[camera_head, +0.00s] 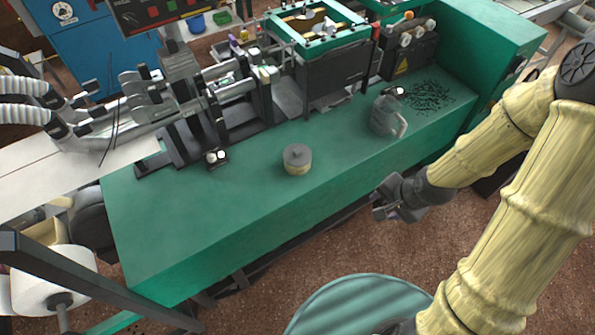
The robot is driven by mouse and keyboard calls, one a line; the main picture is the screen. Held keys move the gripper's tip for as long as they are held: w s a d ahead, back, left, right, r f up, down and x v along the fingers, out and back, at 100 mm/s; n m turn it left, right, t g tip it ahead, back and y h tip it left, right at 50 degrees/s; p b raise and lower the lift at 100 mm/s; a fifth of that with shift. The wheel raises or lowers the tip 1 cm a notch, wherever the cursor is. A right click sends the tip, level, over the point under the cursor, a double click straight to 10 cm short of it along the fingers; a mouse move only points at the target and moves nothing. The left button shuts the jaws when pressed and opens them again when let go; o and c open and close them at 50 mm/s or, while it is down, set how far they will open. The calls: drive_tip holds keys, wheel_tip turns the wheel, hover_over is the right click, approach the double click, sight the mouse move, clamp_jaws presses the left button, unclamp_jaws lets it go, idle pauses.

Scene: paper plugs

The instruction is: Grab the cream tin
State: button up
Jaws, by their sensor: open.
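The cream tin (297,164) is a short round tin with a grey lid and a knob on top. It stands upright on the green machine bench (215,215), near the middle of the view. My gripper (380,206) hangs in front of the bench's front edge, to the right of the tin and nearer to me. It is open and clear of the tin. Its fingers are small and dark here, and I see nothing between them.
A grey see-through jug (388,114) stands on the bench to the right of the tin, near dark scattered bits (428,96). Machine parts (195,105) line the bench behind the tin. The bench top to the tin's left is clear. A round teal striped top (355,308) is at the bottom.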

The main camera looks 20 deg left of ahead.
sight(298, 160)
drive_tip(key=a+f+m+y+b, duration=0.45)
drive_tip(key=a+f, duration=0.25)
drive_tip(key=f, duration=0.3)
drive_tip(key=w+a+f+m+t+y+b, duration=0.25)
drive_tip(key=a+m+y+b, duration=0.25)
drive_tip(key=a+m+b, duration=0.25)
drive_tip(key=w+r+m+t+b, duration=0.1)
drive_tip(key=m, duration=0.1)
drive_tip(key=w+r+m+t+y+b, duration=0.1)
drive_tip(key=m+t, duration=0.1)
drive_tip(key=m, duration=0.1)
drive_tip(key=w+r+m+t+y+b, duration=0.1)
drive_tip(key=m+t, duration=0.1)
drive_tip(key=shift+d+m+t, duration=0.1)
drive_tip(key=shift+m+t, duration=0.15)
drive_tip(key=shift+m, duration=0.15)
drive_tip(key=x, duration=1.2)
drive_tip(key=shift+w, duration=0.1)
